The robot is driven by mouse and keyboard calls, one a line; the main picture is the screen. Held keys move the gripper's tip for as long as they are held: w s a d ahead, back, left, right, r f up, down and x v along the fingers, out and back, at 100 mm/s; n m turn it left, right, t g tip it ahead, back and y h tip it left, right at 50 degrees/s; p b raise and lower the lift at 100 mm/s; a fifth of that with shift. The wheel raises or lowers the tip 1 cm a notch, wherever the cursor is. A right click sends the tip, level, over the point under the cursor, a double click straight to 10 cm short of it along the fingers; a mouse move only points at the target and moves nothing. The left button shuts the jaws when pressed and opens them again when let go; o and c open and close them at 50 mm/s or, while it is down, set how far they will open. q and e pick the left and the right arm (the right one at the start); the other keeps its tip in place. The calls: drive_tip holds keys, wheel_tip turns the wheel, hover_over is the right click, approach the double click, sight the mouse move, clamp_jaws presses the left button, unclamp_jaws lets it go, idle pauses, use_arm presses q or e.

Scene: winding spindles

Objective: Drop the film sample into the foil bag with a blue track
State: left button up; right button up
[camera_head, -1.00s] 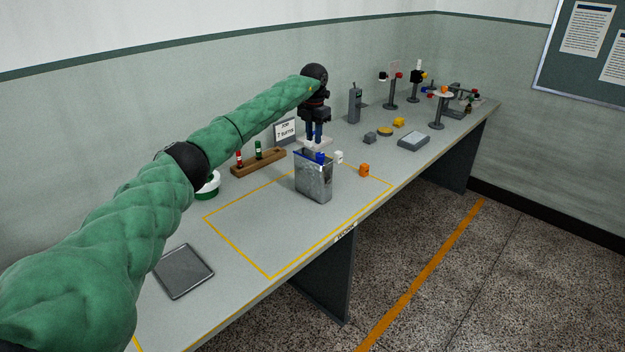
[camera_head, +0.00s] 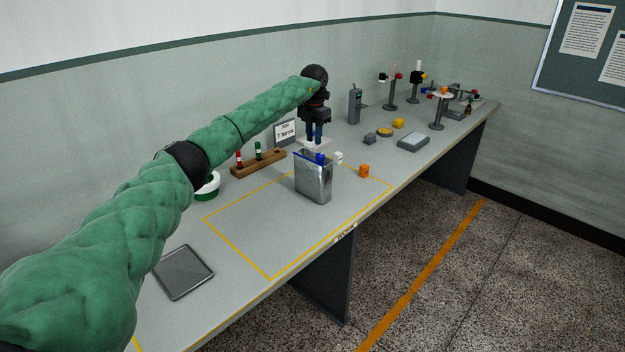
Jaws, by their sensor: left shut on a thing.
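The foil bag (camera_head: 313,183) stands upright and silvery on the bench, inside the yellow outline. A blue piece (camera_head: 320,157), which looks like its track, shows at its top opening. My left gripper (camera_head: 315,138) points down behind the bag, farther from the camera and near the wall. Its blue-tipped fingers are shut on a pale, flat thing (camera_head: 313,143), which looks like the film sample. The thing is small here and partly hidden behind the bag's top, so I cannot tell whether it touches the bench. My right gripper is out of view.
A wooden rack (camera_head: 258,164) with red and green spindles and a small sign (camera_head: 285,132) stand left of the bag. A white block (camera_head: 338,157) and an orange block (camera_head: 364,171) are to its right. A dark tray (camera_head: 183,272) lies in front. Stands fill the far end.

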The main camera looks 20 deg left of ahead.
sight(314, 144)
use_arm(q)
drive_tip(key=shift+f, duration=0.15)
drive_tip(key=shift+f+b, duration=0.75)
drive_tip(key=shift+f, duration=1.3)
drive_tip(key=o, duration=1)
drive_tip(key=shift+r, duration=0.1)
drive_tip(key=shift+r, duration=0.15)
drive_tip(key=shift+r+p, duration=1)
drive_tip(key=shift+r, duration=1.35)
drive_tip(key=shift+f, duration=0.1)
